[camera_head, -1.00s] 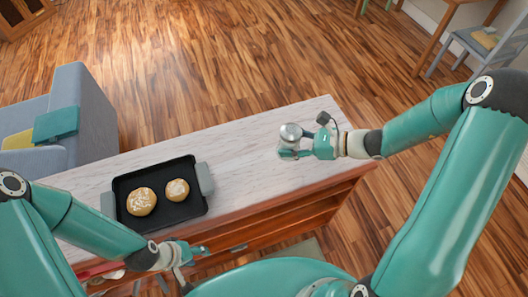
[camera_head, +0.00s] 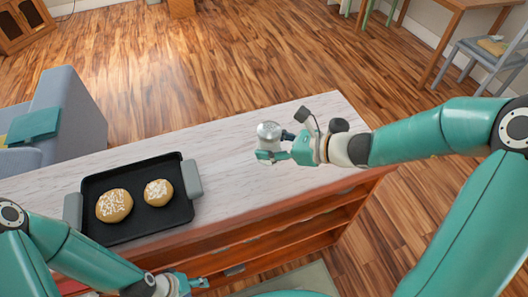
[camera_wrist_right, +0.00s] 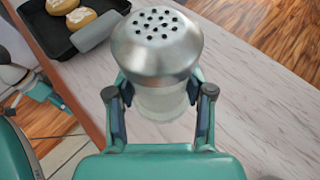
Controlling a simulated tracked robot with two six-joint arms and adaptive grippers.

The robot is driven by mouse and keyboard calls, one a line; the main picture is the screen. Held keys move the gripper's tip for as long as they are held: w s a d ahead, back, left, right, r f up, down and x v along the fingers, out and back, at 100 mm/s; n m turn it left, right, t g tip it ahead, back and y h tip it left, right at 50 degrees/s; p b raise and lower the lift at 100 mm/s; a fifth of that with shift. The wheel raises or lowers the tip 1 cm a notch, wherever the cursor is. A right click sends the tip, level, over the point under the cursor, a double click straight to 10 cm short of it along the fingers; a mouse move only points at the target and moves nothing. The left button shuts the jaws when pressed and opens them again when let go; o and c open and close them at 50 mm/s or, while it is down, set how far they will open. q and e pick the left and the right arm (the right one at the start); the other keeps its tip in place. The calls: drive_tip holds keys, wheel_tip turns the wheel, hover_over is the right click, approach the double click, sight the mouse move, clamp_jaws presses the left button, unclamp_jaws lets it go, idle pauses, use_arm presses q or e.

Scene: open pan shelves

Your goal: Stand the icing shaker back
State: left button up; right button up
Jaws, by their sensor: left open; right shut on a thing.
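The icing shaker (camera_head: 268,131) has a silver domed lid with holes and a pale, clear body. It is upright in my right gripper (camera_head: 272,155), over the right part of the counter. In the right wrist view the shaker (camera_wrist_right: 156,45) stands between the two fingers of the right gripper (camera_wrist_right: 160,105), which are shut on its body. I cannot tell whether its base touches the counter. My left gripper (camera_head: 188,284) is open and empty, low at the front of the counter, partly cut off by the frame's bottom edge.
A black tray (camera_head: 125,235) with grey handles holds two iced buns (camera_head: 114,205) on the left of the pale counter (camera_head: 232,150). The counter between tray and shaker is clear. Open shelves (camera_head: 270,240) lie below the front edge.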

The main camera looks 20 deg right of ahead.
idle(0.3)
wheel_tip(320, 180, down, 6)
drive_tip(key=b, duration=0.6)
drive_tip(key=shift+r, duration=0.15)
idle(0.9)
drive_tip(key=shift+f+b, duration=0.6)
drive_tip(key=shift+b, duration=0.3)
idle(0.7)
drive_tip(key=o, duration=1.4)
drive_tip(key=shift+c, duration=0.2)
